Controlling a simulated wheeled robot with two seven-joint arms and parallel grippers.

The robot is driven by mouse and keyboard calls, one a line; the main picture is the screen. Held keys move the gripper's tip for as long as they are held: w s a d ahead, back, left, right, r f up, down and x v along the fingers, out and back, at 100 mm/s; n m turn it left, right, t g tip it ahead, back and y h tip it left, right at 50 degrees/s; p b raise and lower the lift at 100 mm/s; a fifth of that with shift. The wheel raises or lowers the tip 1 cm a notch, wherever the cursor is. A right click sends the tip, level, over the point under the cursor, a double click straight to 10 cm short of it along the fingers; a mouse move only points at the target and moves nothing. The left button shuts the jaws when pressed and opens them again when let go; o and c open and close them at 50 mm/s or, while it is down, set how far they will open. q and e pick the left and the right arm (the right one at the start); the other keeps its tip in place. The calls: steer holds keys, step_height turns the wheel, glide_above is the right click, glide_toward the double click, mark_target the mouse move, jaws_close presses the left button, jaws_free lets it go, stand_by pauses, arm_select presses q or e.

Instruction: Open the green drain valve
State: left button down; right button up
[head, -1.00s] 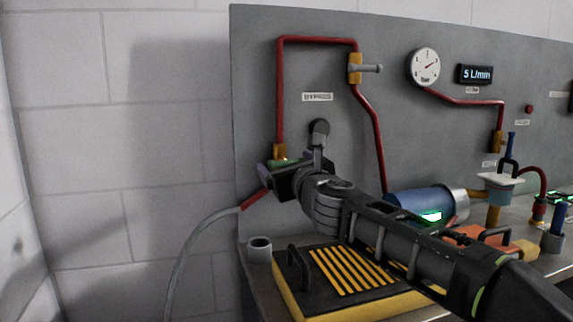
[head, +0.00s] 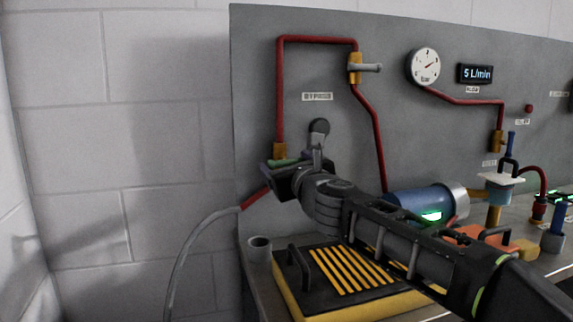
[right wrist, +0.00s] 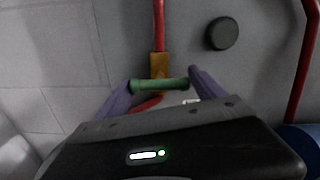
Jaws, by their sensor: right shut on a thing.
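The green drain valve handle (head: 281,163) sits low on the red pipe at the left end of the grey panel, below a brass fitting (head: 279,150). In the right wrist view the green handle (right wrist: 172,85) lies crosswise in front of the brass body (right wrist: 158,65). My right gripper (right wrist: 161,80) is shut on the handle, one purple finger at each end. In the head view my right gripper (head: 285,161) partly hides the valve. My left gripper is not in view.
A grey hose (head: 190,240) hangs from the valve's red outlet. A grey cup (head: 259,249) and a black-and-yellow box (head: 345,270) stand on the bench below. The bypass valve (head: 356,68) and a gauge (head: 425,66) are higher on the panel.

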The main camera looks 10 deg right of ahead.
steer(key=shift+n, duration=0.3)
steer(key=n+p, duration=0.1)
steer(key=n, duration=0.2)
steer(key=shift+p, duration=0.35)
steer(key=n+p, duration=0.2)
steer(key=n, duration=0.3)
steer(key=shift+n, duration=0.4)
steer(key=n+p, duration=0.2)
steer(key=n, duration=0.3)
steer(key=shift+n+p, duration=0.8)
steer(key=shift+n, duration=0.9)
steer(key=shift+f, duration=0.1)
steer(key=o, duration=1.1)
steer(key=shift+c, duration=0.2)
